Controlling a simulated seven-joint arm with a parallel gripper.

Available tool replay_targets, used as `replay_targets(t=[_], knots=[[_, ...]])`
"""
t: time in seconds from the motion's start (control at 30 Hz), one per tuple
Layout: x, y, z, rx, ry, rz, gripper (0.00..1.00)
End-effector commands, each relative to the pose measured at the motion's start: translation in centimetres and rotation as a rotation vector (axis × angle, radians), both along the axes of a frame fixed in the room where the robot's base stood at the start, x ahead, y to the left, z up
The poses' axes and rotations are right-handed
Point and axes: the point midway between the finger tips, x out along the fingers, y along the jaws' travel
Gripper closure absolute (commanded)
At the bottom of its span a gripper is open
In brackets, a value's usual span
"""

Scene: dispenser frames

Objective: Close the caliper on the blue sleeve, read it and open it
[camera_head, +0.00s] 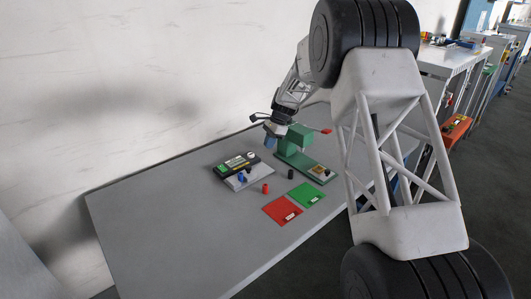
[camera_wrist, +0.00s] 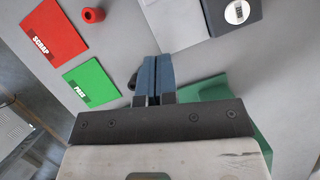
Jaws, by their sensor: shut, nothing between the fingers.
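The caliper (camera_head: 237,161) is a dark device with green and yellow parts on a light grey base, left of the table's middle in the head view. The blue sleeve (camera_head: 242,177) stands at the front of that base. My gripper (camera_head: 269,141) is shut and empty, above the table between the caliper and a green stand. In the wrist view its two blue fingers (camera_wrist: 152,82) are together. That view shows a corner of the grey base and a dark block with a silver round part (camera_wrist: 237,12). The blue sleeve is not visible there.
A red sleeve (camera_head: 265,188) and a black sleeve (camera_head: 290,174) stand on the table. In front lie a red SCRAP mat (camera_head: 279,211) and a green PASS mat (camera_head: 305,192). The green stand (camera_head: 296,155) is close to my gripper. The table's left part is clear.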

Motion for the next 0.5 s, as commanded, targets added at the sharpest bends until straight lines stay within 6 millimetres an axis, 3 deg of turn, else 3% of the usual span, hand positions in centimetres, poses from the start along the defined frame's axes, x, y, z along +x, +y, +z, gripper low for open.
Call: replay_targets(t=[0.2, 0.5], knots=[[0.3, -0.6, 1.5, 0.0, 0.0, 0.0, 1.0], [0.4, -0.7, 1.8, 0.0, 0.0, 0.0, 1.0]])
